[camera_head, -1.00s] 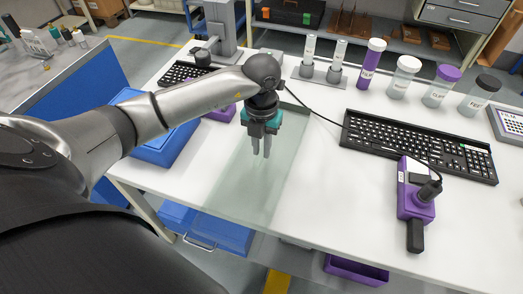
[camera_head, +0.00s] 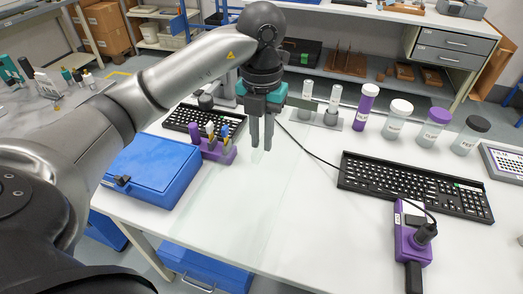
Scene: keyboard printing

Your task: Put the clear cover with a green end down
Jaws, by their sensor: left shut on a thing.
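My left gripper (camera_head: 262,143) points straight down over the left middle of the white table, in front of the clear tubes. Its fingers are close together and shut on the clear cover (camera_head: 222,205). The cover is a large, faint, see-through sheet that spreads down and left from the fingers towards the table's front edge. Its outline is hard to see, and its green end cannot be made out. I cannot tell whether it touches the table. My right gripper is not in view.
A blue case (camera_head: 150,170) and a purple tool holder (camera_head: 217,150) stand left of the gripper. A black keyboard (camera_head: 415,187) and a purple device with a cable (camera_head: 412,243) are to the right. Lidded jars (camera_head: 398,118) line the back. The front middle looks clear.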

